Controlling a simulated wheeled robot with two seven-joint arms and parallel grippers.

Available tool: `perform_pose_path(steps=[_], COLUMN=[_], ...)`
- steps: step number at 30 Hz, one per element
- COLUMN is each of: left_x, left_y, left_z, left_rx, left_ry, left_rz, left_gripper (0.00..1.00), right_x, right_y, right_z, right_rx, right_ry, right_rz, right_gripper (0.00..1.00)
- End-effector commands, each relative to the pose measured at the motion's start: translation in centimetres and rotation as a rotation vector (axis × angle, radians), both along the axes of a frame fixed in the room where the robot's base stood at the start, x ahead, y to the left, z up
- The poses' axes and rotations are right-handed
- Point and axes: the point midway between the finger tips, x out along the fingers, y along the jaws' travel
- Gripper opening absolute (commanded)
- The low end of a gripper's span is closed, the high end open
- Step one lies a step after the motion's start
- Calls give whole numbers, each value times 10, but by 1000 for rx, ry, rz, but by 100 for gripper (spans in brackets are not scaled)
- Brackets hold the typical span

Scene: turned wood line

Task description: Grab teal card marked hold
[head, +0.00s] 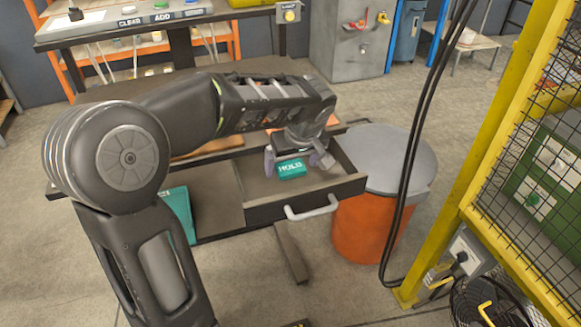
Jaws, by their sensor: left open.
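A teal card marked HOLD (291,169) lies in the open drawer (247,185) of the dark table. My left gripper (295,163) reaches down into the drawer over the card, with one finger to its left and the other to its right. The fingers stand apart, and I see no grip on the card. The gripper's body hides part of the card's far side. My right gripper is not in view.
The drawer's front panel with a pale handle (312,208) faces me. An orange drum with a grey lid (395,160) stands right of the drawer. A yellow post and mesh guard (455,170) rise farther right, with black cables hanging before the drum.

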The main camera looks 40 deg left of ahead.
Motion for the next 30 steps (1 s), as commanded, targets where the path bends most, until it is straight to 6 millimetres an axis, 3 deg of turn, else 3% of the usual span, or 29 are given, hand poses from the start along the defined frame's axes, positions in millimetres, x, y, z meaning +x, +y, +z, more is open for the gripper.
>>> perform_pose_path(steps=[19, 30], left_x=[1, 1], left_y=[1, 1], left_z=[-3, -3], left_rx=[-1, -1], left_ry=[-2, -1], left_rz=[-1, 0], left_gripper=[89, 59], right_x=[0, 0], right_y=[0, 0], right_z=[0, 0], right_rx=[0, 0], right_ry=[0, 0], right_rz=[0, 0], right_gripper=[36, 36])
